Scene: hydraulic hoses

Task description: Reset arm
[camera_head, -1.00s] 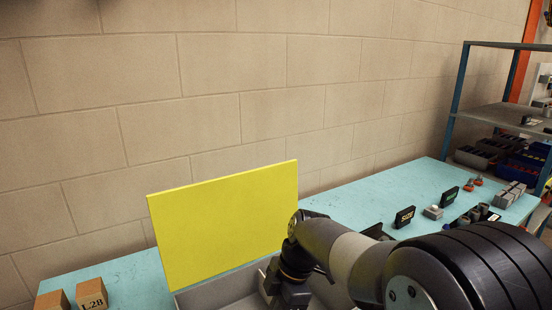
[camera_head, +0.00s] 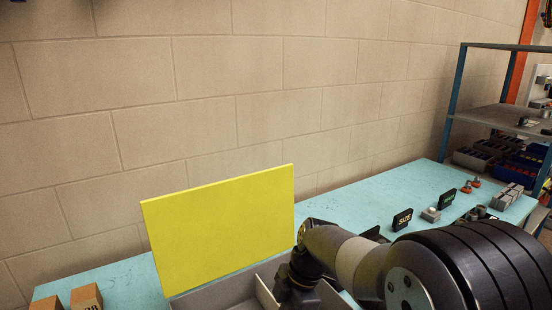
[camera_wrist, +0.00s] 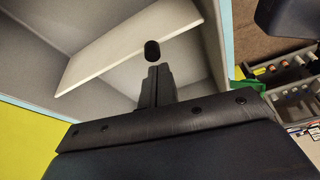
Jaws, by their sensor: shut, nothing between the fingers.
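My gripper (camera_wrist: 154,72) is shut and empty in the wrist view, over a grey open box (camera_wrist: 190,72). A pale divider (camera_wrist: 110,50) slants across the inside of the box. A small black rounded piece (camera_wrist: 152,50) shows just beyond my fingertips; I cannot tell what it is. In the head view my arm reaches in from the lower right, and its dark wrist hides part of the box (camera_head: 225,292). The fingertips are not clear in that view.
A yellow panel (camera_head: 220,225) stands upright behind the box on the blue table (camera_head: 350,205). Cardboard boxes (camera_head: 86,297) sit at lower left. Small black signs (camera_head: 402,219) and fittings stand at right, near a metal shelf (camera_head: 500,115). A block wall closes the back.

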